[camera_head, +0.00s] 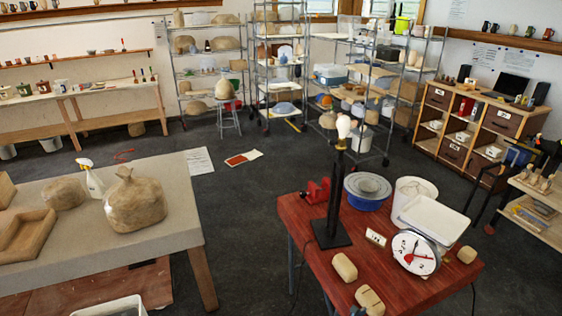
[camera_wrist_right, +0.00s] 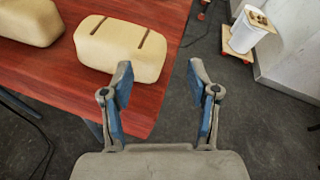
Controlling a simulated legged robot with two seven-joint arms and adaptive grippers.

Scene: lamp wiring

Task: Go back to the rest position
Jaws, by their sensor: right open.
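My right gripper (camera_wrist_right: 159,78) is open and empty in the right wrist view, its two blue-padded fingers spread apart. It is beside the red table (camera_head: 310,240), near a cream block with two dark slots (camera_wrist_right: 120,50). The gap between the fingers shows the table's edge and dark floor. A black lamp stand (camera_head: 333,200) is upright on the red table in the head view, with a pale bulb (camera_head: 343,126) at its top. My left gripper is in neither view.
The red table also holds a scale (camera_head: 415,253), a blue basin (camera_head: 367,200), a white bucket (camera_head: 413,187), a red vise (camera_head: 317,190) and several clay blocks. A grey table (camera_head: 180,215) with a bagged lump (camera_head: 135,203) stands left. Dark floor (camera_head: 240,200) lies between.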

